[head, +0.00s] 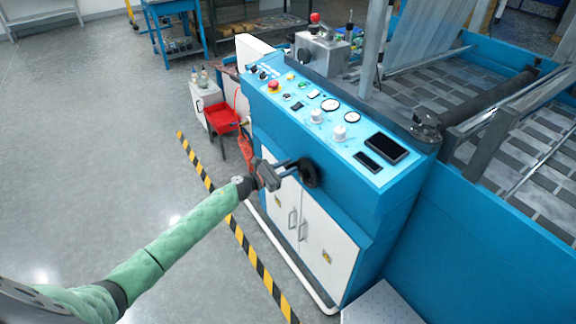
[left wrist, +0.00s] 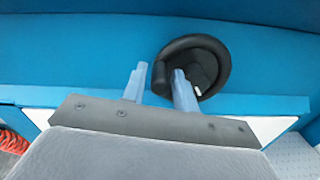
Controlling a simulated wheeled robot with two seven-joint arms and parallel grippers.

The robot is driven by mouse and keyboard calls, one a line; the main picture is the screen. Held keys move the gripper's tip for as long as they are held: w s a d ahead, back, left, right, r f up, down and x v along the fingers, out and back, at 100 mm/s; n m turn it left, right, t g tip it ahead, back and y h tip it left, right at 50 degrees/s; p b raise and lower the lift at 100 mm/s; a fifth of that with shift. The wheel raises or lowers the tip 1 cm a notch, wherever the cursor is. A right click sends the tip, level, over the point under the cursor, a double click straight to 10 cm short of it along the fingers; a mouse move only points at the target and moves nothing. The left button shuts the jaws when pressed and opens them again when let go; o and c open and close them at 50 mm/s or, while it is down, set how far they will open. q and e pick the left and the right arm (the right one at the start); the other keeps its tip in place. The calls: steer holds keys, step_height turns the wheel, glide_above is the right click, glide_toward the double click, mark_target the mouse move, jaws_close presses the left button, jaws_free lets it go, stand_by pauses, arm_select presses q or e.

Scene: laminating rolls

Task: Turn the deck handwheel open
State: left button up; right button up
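The black deck handwheel (head: 309,173) sits on the blue front of the machine, above the white cabinet doors. In the left wrist view the handwheel (left wrist: 222,62) shows as a round black rim with a dark hub. My left gripper (head: 287,167) is at the handwheel's left side. In the left wrist view its two fingers (left wrist: 160,83) stand apart, with the left part of the rim between their tips. A small gap seems to show beside the rim; contact is not clear. The right finger overlaps part of the hub. My right gripper is not in view.
The blue control panel (head: 300,122) with gauges, knobs and a red button lies above the handwheel. White cabinet doors (head: 312,232) with handles are below. A red tray (head: 221,118) stands left of the machine. Yellow-black floor tape (head: 236,232) runs along it; the floor left is clear.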

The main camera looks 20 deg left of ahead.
arm_select(q)
steer(key=shift+w+d, duration=0.2)
jaws_close()
steer(key=shift+f, duration=0.15)
